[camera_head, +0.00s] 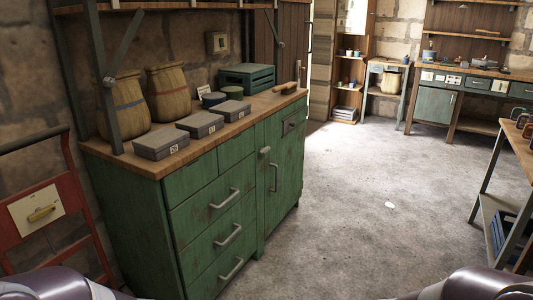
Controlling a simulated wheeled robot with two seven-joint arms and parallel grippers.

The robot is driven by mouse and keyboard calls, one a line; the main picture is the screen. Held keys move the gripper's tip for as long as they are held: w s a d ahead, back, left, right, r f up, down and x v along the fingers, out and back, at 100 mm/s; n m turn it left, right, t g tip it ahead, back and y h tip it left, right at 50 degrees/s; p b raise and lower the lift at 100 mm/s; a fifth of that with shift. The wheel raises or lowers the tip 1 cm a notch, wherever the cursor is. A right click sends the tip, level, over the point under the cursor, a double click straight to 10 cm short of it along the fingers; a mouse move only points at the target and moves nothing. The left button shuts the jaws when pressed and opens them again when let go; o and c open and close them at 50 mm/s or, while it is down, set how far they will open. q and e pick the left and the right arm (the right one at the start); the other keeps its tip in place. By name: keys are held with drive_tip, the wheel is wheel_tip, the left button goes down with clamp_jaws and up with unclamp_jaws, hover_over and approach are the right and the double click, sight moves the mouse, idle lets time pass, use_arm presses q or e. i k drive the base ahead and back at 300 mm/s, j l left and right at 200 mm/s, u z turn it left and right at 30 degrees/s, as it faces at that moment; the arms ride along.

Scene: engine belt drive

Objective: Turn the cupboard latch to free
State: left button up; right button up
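A green wooden cabinet (148,220) stands on the left, with several drawers at its near end and a cupboard door (286,175) at its far end. A small pale latch or knob (265,150) sits at the upper left edge of that door; its turned position is too small to tell. A vertical grey handle (273,177) is on the door beside it. The door looks shut. Neither gripper shows; only parts of my own arms appear at the bottom left and bottom right corners.
On the cabinet top are two sacks (168,92), grey boxes (161,143) and a green crate (246,77). A red hand truck (45,210) stands at the left. The concrete floor (365,190) right of the cabinet is open. A shelved table (490,205) stands at the right edge.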

sight(263, 151)
drive_tip(key=i+l+u, duration=0.15)
drive_tip(key=i+l, duration=0.25)
drive_tip(key=i, duration=0.25)
drive_tip(key=i+l+u, duration=0.2)
drive_tip(key=i+l, duration=0.25)
drive_tip(key=i, duration=0.15)
drive_tip(key=i+l+u, duration=0.15)
drive_tip(key=i+l, duration=0.4)
drive_tip(key=i+l+u, duration=0.2)
drive_tip(key=i+l, duration=0.35)
drive_tip(key=i+l+u, duration=0.15)
drive_tip(key=i+l, duration=0.35)
drive_tip(key=l, duration=0.25)
